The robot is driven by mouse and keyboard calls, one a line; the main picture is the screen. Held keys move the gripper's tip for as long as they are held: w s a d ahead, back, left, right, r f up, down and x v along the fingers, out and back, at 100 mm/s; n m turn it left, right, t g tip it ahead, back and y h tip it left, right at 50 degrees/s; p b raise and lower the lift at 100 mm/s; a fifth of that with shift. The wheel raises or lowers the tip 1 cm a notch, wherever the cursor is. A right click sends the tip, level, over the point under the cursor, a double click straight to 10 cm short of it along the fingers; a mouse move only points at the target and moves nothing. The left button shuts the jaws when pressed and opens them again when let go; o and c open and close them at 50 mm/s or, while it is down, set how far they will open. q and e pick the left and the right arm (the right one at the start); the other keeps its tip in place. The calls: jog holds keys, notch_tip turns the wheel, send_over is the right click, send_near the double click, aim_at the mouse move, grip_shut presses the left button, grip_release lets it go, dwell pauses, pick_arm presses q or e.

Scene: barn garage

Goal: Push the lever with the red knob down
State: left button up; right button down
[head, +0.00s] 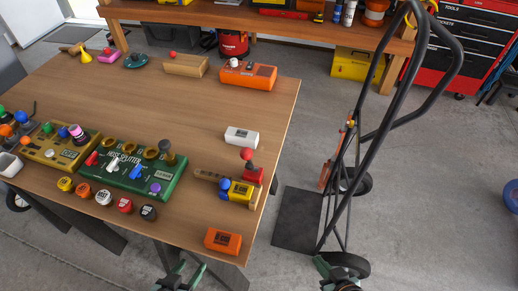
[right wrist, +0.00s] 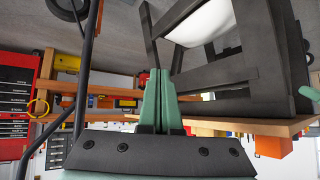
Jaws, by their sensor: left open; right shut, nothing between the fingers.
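A lever with a round red knob (head: 246,154) stands up from a red base (head: 253,175) near the right edge of the wooden table (head: 195,110). My left gripper (head: 181,277) is open and empty at the bottom of the head view, in front of the table's near edge. My right gripper (head: 321,264) is low at the bottom right, off the table. In the right wrist view its green fingers (right wrist: 161,98) are together with nothing between them.
A black hand truck (head: 375,125) stands right of the table. A yellow block with a blue knob (head: 237,191) and an orange box (head: 222,240) sit near the red base. A green panel (head: 130,172) lies left. The table's middle is clear.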

jog(key=shift+s, duration=0.1)
jog(key=w+a+r+m+t+y+b, duration=0.1)
jog(key=w+a+r+m+t+y, duration=0.1)
jog(key=r, duration=0.5)
jog(key=w+a+r+m+t+y+b, duration=0.1)
jog(key=w+a+r+m+t+y, duration=0.2)
jog(key=r, duration=0.5)
jog(key=w+a+r+m+t+y+b, duration=0.1)
jog(key=w+a+r+m+t+y, duration=0.1)
jog(key=w+r, duration=0.5)
jog(key=r+m+t+y, duration=0.1)
jog(key=m+t, duration=0.1)
jog(key=m, duration=0.1)
jog(key=shift+w+a+b, duration=0.2)
jog(key=shift+a+b, duration=0.05)
jog(key=shift+b, duration=0.15)
jog(key=shift+w+r, duration=0.1)
jog(key=r+p, duration=0.2)
send_over(250, 162)
jog(key=d, duration=0.3)
jog(key=shift+s+a+f, duration=0.25)
jog(key=shift+s+f, duration=0.15)
jog(key=shift+s, duration=0.25)
